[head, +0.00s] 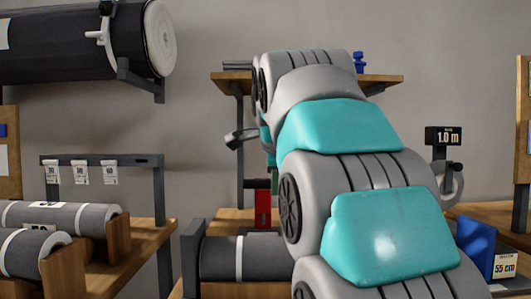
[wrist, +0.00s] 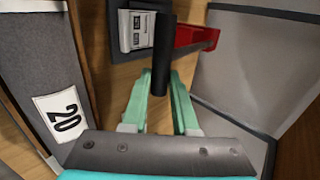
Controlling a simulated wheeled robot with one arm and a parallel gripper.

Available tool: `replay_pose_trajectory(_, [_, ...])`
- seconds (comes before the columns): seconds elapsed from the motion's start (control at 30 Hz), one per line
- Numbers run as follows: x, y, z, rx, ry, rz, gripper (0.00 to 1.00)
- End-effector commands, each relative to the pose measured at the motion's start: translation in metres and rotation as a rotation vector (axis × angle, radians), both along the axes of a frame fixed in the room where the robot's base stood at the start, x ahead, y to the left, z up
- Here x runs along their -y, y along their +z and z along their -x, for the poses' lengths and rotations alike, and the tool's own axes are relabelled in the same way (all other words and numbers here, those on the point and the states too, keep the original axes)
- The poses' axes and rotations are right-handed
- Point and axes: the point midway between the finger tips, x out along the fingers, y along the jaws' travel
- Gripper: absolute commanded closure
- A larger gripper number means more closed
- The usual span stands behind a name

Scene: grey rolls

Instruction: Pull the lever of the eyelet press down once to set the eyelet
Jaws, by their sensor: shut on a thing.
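The eyelet press shows as a red upright part (head: 263,206) left of my arm in the head view. In the wrist view its red part (wrist: 196,38) sits at the top, beside a dark base with a white label. The black lever handle (wrist: 164,45) stands out toward the wrist camera. My gripper (wrist: 160,88) has its two green fingers on either side of the handle's lower end and is shut on it. In the head view my arm hides most of the press and nearly all of the gripper.
A grey roll marked 20 (wrist: 58,110) lies left of the gripper. Another grey roll (head: 245,256) lies in front of the press. Rolls on a wooden rack (head: 75,217) stand at left. A blue block (head: 475,243) and a 1.0 m sign (head: 444,136) are at right.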

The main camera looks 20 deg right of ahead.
Motion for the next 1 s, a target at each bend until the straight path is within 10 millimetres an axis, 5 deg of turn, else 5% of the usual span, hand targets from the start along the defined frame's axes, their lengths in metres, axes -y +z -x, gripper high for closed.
replay_pose_trajectory(1.0, [0.0, -0.02, 0.001, -0.004, -0.001, -0.001, 0.95])
